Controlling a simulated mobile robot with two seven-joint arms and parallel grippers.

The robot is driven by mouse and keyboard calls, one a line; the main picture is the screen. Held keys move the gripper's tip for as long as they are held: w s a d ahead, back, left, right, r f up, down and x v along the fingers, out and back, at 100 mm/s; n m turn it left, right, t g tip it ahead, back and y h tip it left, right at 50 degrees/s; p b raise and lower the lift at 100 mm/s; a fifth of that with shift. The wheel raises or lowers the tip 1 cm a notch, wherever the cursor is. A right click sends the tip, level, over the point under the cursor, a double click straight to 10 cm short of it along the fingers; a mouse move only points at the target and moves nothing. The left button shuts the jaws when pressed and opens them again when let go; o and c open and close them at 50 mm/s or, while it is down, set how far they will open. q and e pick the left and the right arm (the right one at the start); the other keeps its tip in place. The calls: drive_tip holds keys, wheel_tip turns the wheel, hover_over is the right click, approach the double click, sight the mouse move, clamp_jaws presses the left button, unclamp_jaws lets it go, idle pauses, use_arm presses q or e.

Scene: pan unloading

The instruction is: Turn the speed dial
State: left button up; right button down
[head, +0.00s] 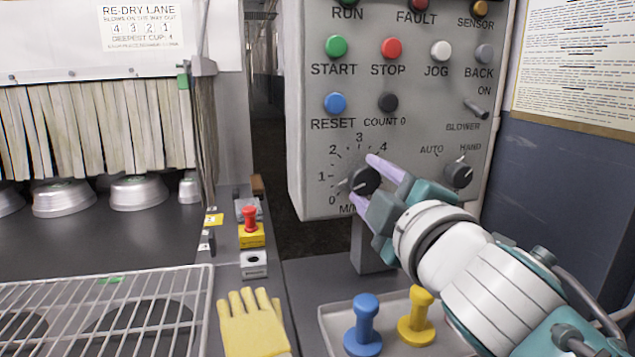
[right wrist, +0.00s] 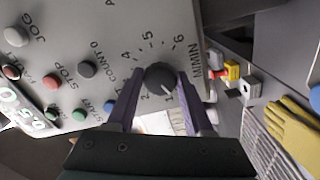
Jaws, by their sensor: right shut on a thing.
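The speed dial (head: 365,181) is a round black knob low on the grey control panel, with a scale whose 0 to 4 show around it in the head view. Its pale pointer mark points to the lower left, near the low numbers. My right gripper (head: 361,177) is shut on the dial, one lilac finger above it and one below. In the right wrist view the dial (right wrist: 160,78) sits between the two fingers, with 5 and 6 also readable on its scale. My left gripper is not in view.
Beside the dial is the AUTO/HAND switch (head: 458,174), close to my right gripper. Push buttons such as the blue RESET (head: 335,103) lie above. Below are a tray (head: 333,326) with blue and yellow pegs, a yellow glove (head: 252,325), a red button box (head: 250,232) and a wire rack (head: 205,290).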

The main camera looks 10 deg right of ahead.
drive_tip(key=shift+c, duration=1.6)
unclamp_jaws()
drive_tip(key=s, duration=1)
drive_tip(key=shift+d, duration=0.15)
